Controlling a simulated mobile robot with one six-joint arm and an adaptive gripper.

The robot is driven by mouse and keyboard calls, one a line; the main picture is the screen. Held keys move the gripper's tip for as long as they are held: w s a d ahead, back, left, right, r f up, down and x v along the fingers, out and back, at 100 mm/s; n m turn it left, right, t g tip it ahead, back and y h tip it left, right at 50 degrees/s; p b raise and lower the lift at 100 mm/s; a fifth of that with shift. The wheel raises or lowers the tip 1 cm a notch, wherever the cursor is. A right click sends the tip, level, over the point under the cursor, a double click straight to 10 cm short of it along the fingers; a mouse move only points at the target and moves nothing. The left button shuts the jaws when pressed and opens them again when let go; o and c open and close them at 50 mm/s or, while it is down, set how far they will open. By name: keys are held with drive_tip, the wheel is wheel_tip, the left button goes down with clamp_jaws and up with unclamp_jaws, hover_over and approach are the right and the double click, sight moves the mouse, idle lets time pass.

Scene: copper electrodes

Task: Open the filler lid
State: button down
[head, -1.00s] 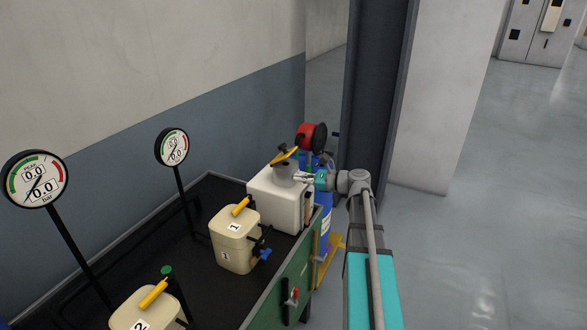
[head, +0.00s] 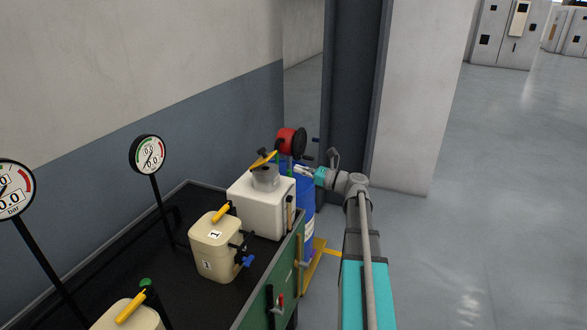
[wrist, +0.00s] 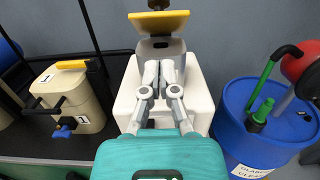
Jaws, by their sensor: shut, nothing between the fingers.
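The white tank (head: 262,208) stands at the far end of the dark bench, with a grey filler neck (head: 265,178) on top. The yellow filler lid (head: 263,160), with a dark knob above it, sits tilted over the neck, its right side higher in the head view. In the wrist view the lid (wrist: 158,22) shows as a yellow plate above the grey neck (wrist: 160,50). My gripper (head: 297,168) is shut and empty, right of the neck and apart from it in the head view. In the wrist view its fingertips (wrist: 160,68) appear in front of the neck, below the lid.
A blue drum (wrist: 262,125) with a green spout stands right of the tank, with a red reel (head: 291,141) near it. A beige container (head: 215,245) stands left of the tank. A dark column (head: 352,95) rises behind my arm. Floor at right is clear.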

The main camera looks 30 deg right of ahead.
sight(274, 170)
drive_tip(key=shift+p+x, duration=0.5)
drive_tip(key=shift+x, duration=4.1)
